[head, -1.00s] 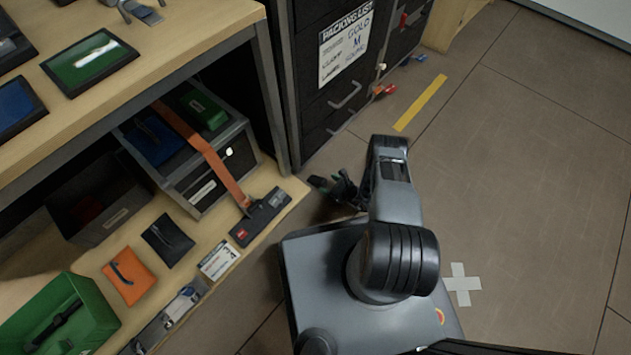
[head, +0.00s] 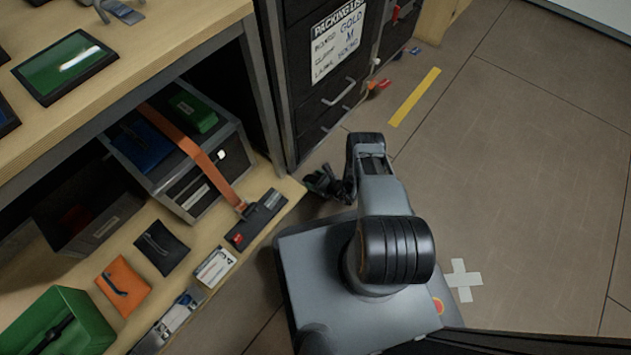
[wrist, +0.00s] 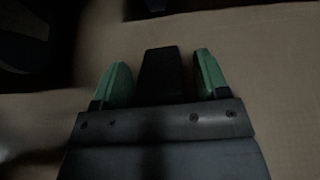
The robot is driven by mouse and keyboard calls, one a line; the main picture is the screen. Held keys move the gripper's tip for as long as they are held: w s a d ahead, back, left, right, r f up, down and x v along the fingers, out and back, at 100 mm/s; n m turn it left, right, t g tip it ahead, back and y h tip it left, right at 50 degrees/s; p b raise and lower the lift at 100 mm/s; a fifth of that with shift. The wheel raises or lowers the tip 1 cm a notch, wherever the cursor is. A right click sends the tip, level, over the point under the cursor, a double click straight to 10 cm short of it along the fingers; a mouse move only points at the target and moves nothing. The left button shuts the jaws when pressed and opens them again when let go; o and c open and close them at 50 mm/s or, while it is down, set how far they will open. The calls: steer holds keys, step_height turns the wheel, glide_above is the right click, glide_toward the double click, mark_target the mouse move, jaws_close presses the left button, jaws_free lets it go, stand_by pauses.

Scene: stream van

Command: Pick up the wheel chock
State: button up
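My gripper (wrist: 161,80) points down in the wrist view, its two green fingertips apart. A dark, narrow block (wrist: 160,68) shows between the fingers with a gap on each side; I cannot tell whether it is the wheel chock or part of my gripper. In the head view my gripper (head: 326,186) is low over the floor, beside the shelf's right end and below the black drawer unit. It is dark and small there. No wheel chock can be clearly made out in the head view.
The low shelf (head: 150,320) at left holds a strapped case (head: 190,195), a black device (head: 257,219), an orange pouch (head: 124,285) and a green crate (head: 60,325). The black drawer unit (head: 320,95) stands above my gripper. The floor (head: 520,170) to the right is clear.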

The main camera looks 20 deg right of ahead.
steer(key=c, duration=0.9)
steer(key=shift+r, duration=0.2)
